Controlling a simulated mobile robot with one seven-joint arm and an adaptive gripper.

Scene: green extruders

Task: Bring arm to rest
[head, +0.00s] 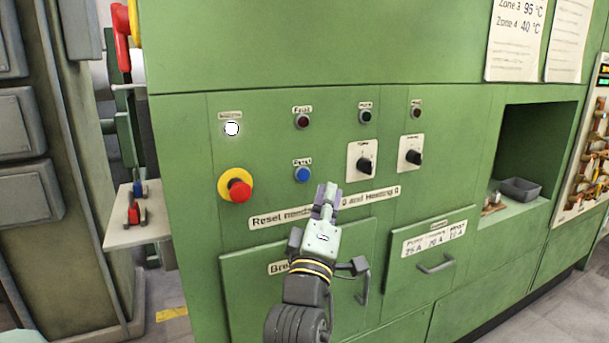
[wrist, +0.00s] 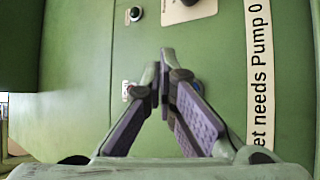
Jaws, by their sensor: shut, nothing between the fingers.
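My gripper (head: 325,195) is in front of the green control panel (head: 270,140), a little right of and below the blue button (head: 302,174). Its purple-padded fingers (wrist: 163,88) are shut with their tips together and hold nothing. In the wrist view the fingers point at the panel, and a blue button shows partly behind them. My arm rises from the bottom middle of the head view. I cannot tell the exact gap between fingertips and panel.
The panel carries a red emergency stop (head: 240,190) on yellow, a lit white lamp (head: 232,129) and two black rotary switches (head: 364,165). Handled doors (head: 435,263) sit below. A recess with a grey tray (head: 520,189) is at right. A small shelf (head: 137,232) juts out at left.

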